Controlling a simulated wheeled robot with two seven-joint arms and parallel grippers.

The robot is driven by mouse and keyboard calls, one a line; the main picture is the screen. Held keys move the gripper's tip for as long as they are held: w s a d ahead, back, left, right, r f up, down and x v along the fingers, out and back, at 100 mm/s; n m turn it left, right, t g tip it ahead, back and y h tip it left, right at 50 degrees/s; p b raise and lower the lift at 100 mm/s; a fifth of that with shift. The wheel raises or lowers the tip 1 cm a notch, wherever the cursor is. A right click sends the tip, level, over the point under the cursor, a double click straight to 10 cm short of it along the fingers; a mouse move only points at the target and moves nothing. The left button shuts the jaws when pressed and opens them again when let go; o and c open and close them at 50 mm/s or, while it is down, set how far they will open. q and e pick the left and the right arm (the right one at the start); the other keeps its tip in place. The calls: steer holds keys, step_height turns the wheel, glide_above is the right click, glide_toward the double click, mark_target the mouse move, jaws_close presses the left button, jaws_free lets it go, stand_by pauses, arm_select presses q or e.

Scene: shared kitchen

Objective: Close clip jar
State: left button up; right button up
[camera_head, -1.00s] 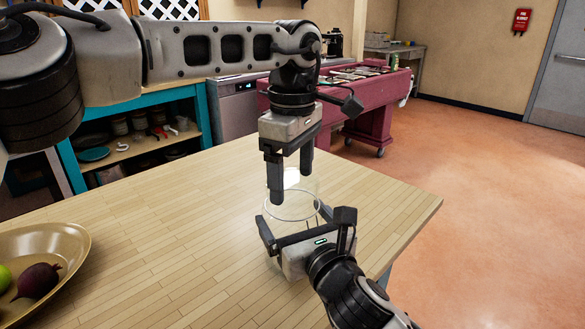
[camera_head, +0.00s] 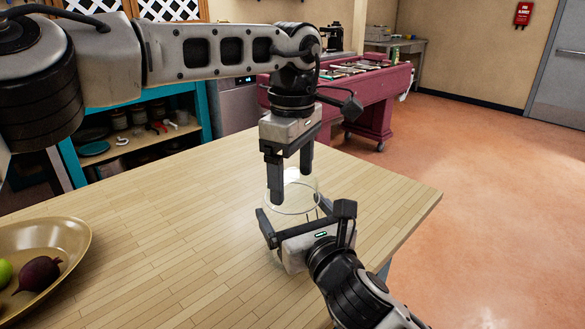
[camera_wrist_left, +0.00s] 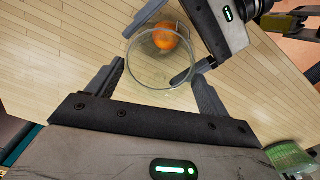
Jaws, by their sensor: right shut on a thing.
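A clear glass jar (camera_head: 291,211) stands near the right end of the wooden table. My right gripper (camera_head: 302,222) reaches in from the front and is shut on the jar, one finger on each side. My left gripper (camera_head: 291,187) points down just over the jar's round rim, its fingers apart and nothing seen between them. In the left wrist view the jar's rim (camera_wrist_left: 133,72) lies ahead of the spread left fingers (camera_wrist_left: 158,88). An orange (camera_wrist_left: 166,39) shows at the rim's far side; I cannot tell whether it is inside. The lid cannot be made out clearly.
A golden bowl (camera_head: 78,240) with fruit stands at the table's left. The wooden table (camera_head: 170,230) is bare between bowl and jar. Teal shelves (camera_head: 205,110) and a dark red cart (camera_head: 375,95) stand behind. Open floor lies to the right.

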arm_select(q)
steer(key=o, duration=0.4)
steer(key=shift+c, duration=0.2)
steer(key=shift+r, duration=0.1)
step_height(320, 180, up, 12)
arm_select(e)
steer(key=o, duration=1.1)
steer(key=shift+s, duration=0.15)
